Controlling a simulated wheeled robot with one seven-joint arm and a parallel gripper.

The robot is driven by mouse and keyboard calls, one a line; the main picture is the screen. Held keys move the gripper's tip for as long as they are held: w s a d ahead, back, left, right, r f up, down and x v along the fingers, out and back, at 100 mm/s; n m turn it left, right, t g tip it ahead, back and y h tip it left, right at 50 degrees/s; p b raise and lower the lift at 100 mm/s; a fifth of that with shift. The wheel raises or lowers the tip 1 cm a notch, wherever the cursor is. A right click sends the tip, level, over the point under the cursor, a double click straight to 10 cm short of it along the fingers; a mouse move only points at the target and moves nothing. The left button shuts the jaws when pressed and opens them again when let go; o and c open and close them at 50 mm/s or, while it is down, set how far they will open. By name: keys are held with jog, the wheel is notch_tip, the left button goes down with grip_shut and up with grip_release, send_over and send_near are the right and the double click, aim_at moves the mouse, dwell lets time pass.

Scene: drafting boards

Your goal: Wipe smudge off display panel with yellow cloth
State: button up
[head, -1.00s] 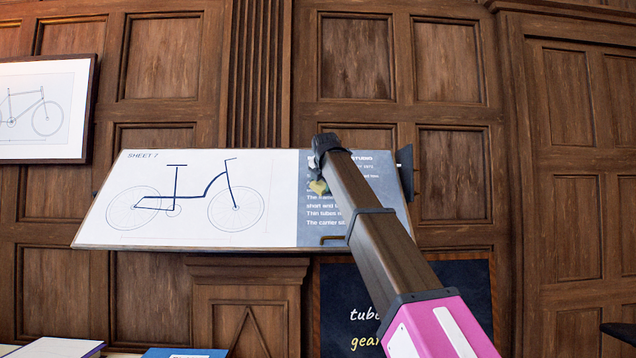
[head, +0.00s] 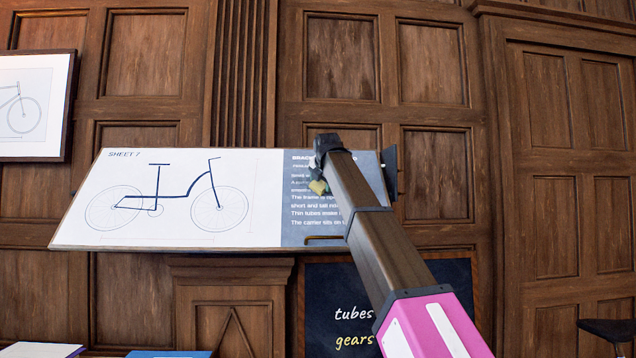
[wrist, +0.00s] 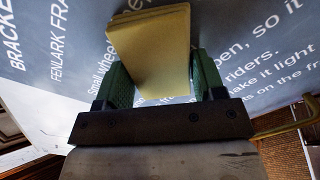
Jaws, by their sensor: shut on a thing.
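The display panel (head: 262,172) is a tilted board with a bicycle drawing on its white left part and white text on a grey-blue right part. My gripper (wrist: 160,85) is shut on the yellow cloth (wrist: 155,45), a flat folded piece between green finger pads. The cloth also shows in the head view (head: 318,187), in front of the grey text part. In the wrist view the cloth is close to the text; I cannot tell if it touches. My arm hides part of the panel's right side. I cannot make out a smudge.
A thin brass-coloured handle (head: 325,238) sticks out at the panel's lower edge. A framed drawing (head: 30,105) hangs at left. A dark chalkboard (head: 340,305) is below the panel. A dark stool (head: 608,330) stands at lower right.

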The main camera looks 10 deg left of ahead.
aim_at(288, 186)
jog(key=shift+w+d, duration=0.2)
jog(key=shift+d, duration=0.6)
jog(key=shift+a, duration=0.15)
jog(key=shift+s+a, duration=0.25)
jog(key=shift+a, duration=0.5)
jog(key=shift+s+a, duration=0.2)
jog(key=shift+a, duration=0.55)
jog(key=shift+s+a, duration=0.35)
jog(key=shift+a, duration=1.3)
jog(key=shift+s+a, duration=0.35)
jog(key=shift+a, duration=1.35)
jog(key=shift+s+a, duration=0.35)
jog(key=shift+a, duration=1.3)
jog(key=shift+s, duration=0.1)
jog(key=shift+v, duration=2.9)
